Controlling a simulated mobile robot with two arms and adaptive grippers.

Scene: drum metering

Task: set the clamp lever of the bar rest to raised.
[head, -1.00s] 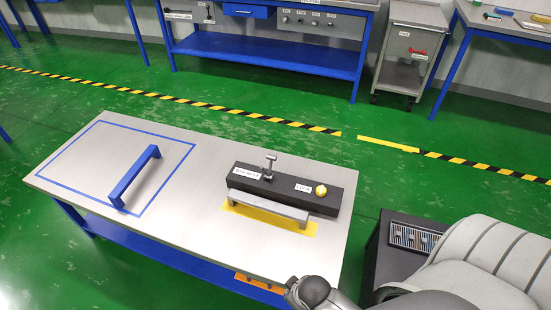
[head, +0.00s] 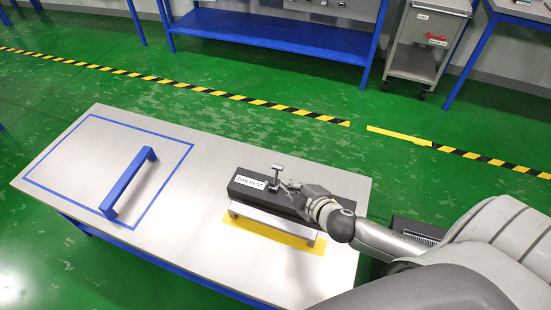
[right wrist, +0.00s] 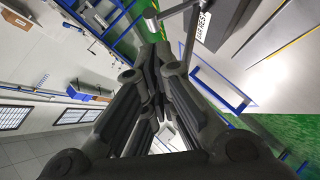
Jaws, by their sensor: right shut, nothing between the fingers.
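The bar rest (head: 238,190) is a dark block with a white BAR REST label on the right half of the table. Its clamp lever (head: 277,172) is a small grey post with a crosspiece at the top, standing up from the block. A grey rod end, apparently the lever (right wrist: 152,20), shows at the top of the right wrist view, near the label (right wrist: 203,26). My right gripper (head: 287,184) is shut and empty, just right of the lever; whether they touch is unclear. My arm hides the block's right end. My left gripper is out of view.
A blue handle (head: 128,180) stands inside a blue outlined area at left. The table (head: 195,215) is bare between them. Green floor surrounds it.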

